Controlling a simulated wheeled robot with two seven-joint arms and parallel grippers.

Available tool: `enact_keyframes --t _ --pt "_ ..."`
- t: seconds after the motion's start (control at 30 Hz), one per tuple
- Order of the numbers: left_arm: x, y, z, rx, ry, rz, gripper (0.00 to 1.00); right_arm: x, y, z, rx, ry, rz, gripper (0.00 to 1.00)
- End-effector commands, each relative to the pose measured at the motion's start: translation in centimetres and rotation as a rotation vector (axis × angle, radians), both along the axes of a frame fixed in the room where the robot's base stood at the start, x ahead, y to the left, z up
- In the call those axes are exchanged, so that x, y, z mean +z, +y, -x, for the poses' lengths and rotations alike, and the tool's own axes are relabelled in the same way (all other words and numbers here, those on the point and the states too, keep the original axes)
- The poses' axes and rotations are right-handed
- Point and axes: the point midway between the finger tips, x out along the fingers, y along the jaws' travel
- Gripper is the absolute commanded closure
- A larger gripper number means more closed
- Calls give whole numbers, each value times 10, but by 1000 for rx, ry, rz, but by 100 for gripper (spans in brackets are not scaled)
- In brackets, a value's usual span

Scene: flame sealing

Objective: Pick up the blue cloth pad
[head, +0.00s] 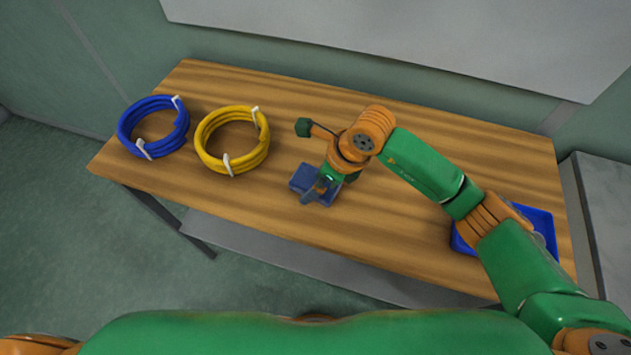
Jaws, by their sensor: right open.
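The blue cloth pad (299,178) lies near the middle of the wooden table, toward its front edge. My right gripper (321,187) points down at the pad's right part and covers some of it. Its jaws are open. I cannot tell whether the fingers touch the pad. My left gripper is not in view.
A blue coiled hose (126,127) and a yellow coiled hose (204,143) lie on the table's left (230,85). A small green-headed thing (303,127) with a brown handle is just behind my right gripper. A blue tray (541,222) is at the right, partly hidden by my arm.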

Motion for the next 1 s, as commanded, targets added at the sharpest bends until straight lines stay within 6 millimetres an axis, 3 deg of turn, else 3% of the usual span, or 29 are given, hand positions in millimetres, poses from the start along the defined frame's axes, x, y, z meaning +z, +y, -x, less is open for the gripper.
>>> enact_keyframes --t 0.53,0.57,0.8,1.0 --pt "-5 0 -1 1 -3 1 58 -3 0 0 -1 1 -1 0" --pt "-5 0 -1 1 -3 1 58 -3 0 0 -1 1 -1 5" --pt "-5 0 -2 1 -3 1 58 -3 0 0 -1 1 -1 70" --pt "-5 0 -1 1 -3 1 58 -3 0 0 -1 1 -1 74"
